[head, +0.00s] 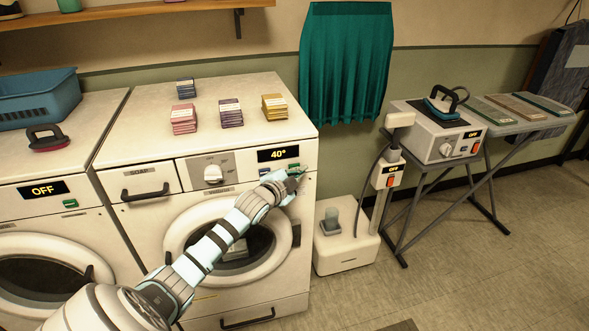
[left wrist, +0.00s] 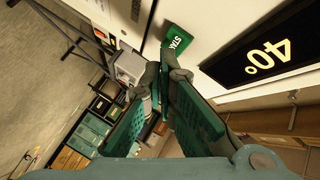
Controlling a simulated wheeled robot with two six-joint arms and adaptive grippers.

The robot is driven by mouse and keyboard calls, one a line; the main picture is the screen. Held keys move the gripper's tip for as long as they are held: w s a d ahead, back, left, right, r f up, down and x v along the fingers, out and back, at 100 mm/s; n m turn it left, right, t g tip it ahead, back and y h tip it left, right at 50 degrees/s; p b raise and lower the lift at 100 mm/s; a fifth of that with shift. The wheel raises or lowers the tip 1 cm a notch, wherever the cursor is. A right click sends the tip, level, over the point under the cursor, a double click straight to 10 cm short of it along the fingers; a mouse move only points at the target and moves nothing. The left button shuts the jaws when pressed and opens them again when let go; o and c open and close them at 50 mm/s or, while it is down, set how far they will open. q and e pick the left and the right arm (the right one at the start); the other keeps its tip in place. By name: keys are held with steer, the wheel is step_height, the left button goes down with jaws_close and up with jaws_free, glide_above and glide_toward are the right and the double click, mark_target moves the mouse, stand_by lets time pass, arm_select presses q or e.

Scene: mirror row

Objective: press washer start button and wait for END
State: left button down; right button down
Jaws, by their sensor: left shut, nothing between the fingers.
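The washer (head: 150,150) in the middle of the head view has a display (head: 278,154) reading 40°. The display also shows in the left wrist view (left wrist: 268,55), upside down. The green start button (left wrist: 177,40) shows in the left wrist view beside the display, with part of its lettering readable. My left gripper (head: 296,173) is at the right end of the washer's control panel, below the display, and covers part of the button area in the head view. In the left wrist view its fingertips (left wrist: 168,62) are together, empty, close to the button; I cannot tell whether they touch it. My right gripper is not in view.
Another washer (head: 45,187) stands at left, its display reading OFF. Stacks of folded cloths (head: 184,119) lie on the middle washer. A steamer (head: 346,243), an iron station (head: 432,135) and an ironing board (head: 520,116) stand to the right.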

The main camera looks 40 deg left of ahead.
arm_select(q)
steer(key=shift+w+a+b, duration=0.25)
steer(key=shift+a+b, duration=0.05)
stand_by(0.7)
stand_by(0.3)
steer(key=shift+s+d+p, duration=0.5)
steer(key=shift+d+p, duration=0.15)
steer(key=shift+p, duration=0.4)
steer(key=s+d+p, duration=0.1)
steer(key=d+p, duration=0.1)
steer(key=s+d+p, duration=0.1)
steer(key=d+p, duration=0.1)
steer(key=shift+s, duration=0.4)
